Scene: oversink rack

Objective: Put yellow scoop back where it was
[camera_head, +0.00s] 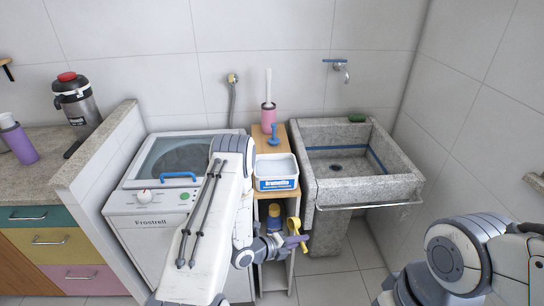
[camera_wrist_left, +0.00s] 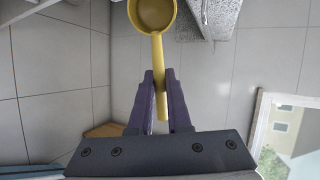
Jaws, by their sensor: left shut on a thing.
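The yellow scoop (camera_head: 293,225) is in my left gripper (camera_head: 297,241), in front of the narrow wooden shelf unit and left of the stone sink. In the left wrist view the scoop's round bowl (camera_wrist_left: 152,14) points away from the gripper. Its handle runs back between the purple fingers (camera_wrist_left: 160,95), which are shut on it. In the head view the scoop is small and partly covered by the fingers. My right arm shows at the lower right, but its gripper is out of view.
A white labelled box (camera_head: 277,184) stands on the wooden shelf unit (camera_head: 268,143), with a blue tool (camera_head: 273,135) and a pink brush holder (camera_head: 268,118) behind. The washing machine (camera_head: 125,202) and stone sink (camera_head: 408,180) flank the unit.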

